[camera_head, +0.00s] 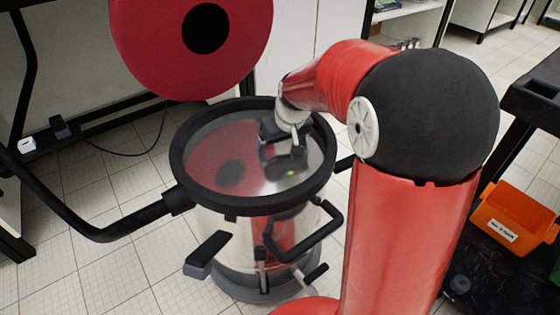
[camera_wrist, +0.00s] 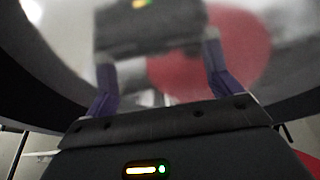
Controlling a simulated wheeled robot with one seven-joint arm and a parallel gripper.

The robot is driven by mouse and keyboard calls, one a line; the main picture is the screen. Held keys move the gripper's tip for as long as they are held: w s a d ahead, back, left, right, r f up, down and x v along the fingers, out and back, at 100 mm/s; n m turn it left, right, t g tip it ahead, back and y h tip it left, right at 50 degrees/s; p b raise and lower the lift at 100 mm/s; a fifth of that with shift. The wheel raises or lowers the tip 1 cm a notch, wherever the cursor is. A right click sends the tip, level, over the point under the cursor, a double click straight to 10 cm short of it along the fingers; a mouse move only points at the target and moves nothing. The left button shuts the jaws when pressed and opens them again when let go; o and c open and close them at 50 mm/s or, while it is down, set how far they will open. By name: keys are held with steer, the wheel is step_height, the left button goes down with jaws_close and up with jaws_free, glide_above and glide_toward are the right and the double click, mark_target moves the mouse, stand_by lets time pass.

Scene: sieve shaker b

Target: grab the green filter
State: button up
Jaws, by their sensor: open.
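I cannot make out a green filter in either view. The sieve shaker (camera_head: 212,226) stands on the floor at the middle of the head view, with a thick black ring (camera_head: 178,165) around its round top. My gripper (camera_head: 284,160) is over the right part of that top, inside the ring's outline. Its two purple fingers (camera_wrist: 158,62) are apart with nothing seen between them. The shiny surface (camera_wrist: 130,15) beyond them mirrors my gripper and a red shape. I cannot tell if the fingers touch it.
A black hose or bar (camera_head: 110,235) runs from the shaker's left side. Black handles (camera_head: 210,252) stick out in front. A large red disc (camera_head: 150,45) hangs behind. An orange bin (camera_head: 510,225) sits on a dark cart at right, with a green sliver (camera_head: 556,266) beside it.

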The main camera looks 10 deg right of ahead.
mark_target(282, 147)
steer(key=x, duration=0.4)
steer(key=shift+s+d+f+b, duration=0.15)
steer(key=shift+d+b, duration=0.1)
steer(key=shift+b, duration=0.1)
steer(key=shift+c, duration=0.3)
steer(key=c, duration=1.3)
steer(key=shift+o, duration=0.2)
